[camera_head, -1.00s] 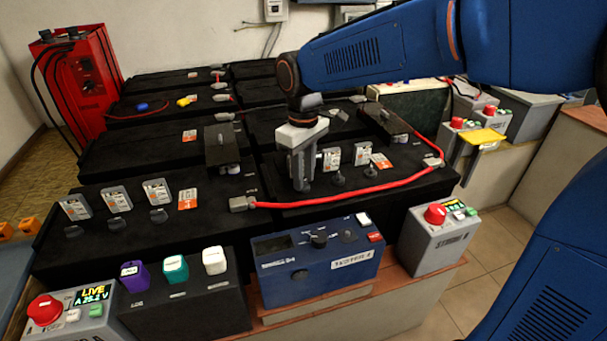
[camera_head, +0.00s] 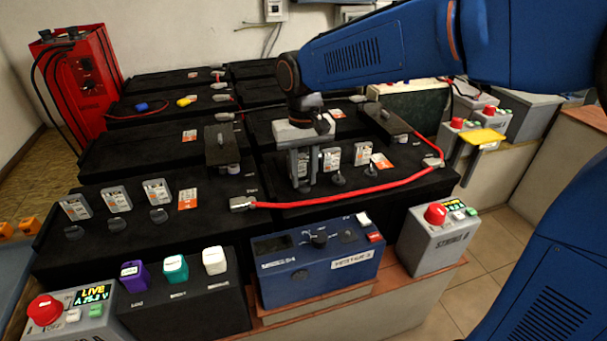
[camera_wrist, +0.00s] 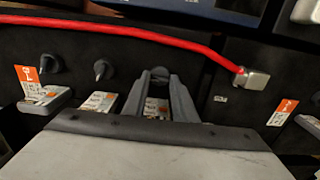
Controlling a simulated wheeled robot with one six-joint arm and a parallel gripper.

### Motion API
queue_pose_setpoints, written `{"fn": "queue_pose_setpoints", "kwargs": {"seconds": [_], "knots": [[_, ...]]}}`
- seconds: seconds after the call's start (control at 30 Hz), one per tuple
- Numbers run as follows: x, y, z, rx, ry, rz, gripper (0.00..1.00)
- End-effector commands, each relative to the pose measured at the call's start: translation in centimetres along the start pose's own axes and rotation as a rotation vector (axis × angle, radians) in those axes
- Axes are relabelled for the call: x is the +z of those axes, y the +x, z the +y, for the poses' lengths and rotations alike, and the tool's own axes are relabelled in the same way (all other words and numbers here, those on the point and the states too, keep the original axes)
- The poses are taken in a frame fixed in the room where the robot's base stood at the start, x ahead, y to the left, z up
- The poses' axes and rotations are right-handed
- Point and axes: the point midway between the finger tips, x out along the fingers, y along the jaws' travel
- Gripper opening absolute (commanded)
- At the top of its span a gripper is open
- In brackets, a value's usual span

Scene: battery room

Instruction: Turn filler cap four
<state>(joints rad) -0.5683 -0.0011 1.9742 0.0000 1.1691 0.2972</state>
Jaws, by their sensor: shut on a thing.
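My gripper (camera_head: 302,182) points down over the near right black battery (camera_head: 420,187). Its fingers are shut on the leftmost dark filler cap of that battery, taken as filler cap four. In the wrist view the cap (camera_wrist: 160,74) shows between the fingertips; in the head view the fingers mostly hide it. Two more dark caps stand to its right, a middle cap (camera_head: 338,179) and a right cap (camera_head: 371,170), both untouched. Each has a grey labelled plate behind it, such as the middle plate (camera_head: 331,158).
A red cable (camera_head: 330,202) runs close in front of the caps between grey clamps. The near left battery (camera_head: 100,250) has several caps and plates. A blue meter box (camera_head: 318,268) and a grey box with a red button (camera_head: 436,240) stand in front.

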Motion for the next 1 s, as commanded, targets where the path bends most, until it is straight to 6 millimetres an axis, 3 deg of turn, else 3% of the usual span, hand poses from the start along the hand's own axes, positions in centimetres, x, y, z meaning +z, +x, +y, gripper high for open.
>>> {"fn": "queue_pose_setpoints", "kwargs": {"seconds": [0.4,0.43,0.47,0.8,1.0], "knots": [[-0.1,-0.1,0.0,-0.001,0.007,0.003,0.03],[-0.1,-0.1,0.0,-0.001,0.007,0.003,0.30],[-0.1,-0.1,0.0,-0.001,0.007,0.003,0.33],[0.0,-0.2,0.0,0.000,0.006,0.002,0.33],[-0.1,-2.5,0.0,-0.001,0.006,0.004,0.33]]}}
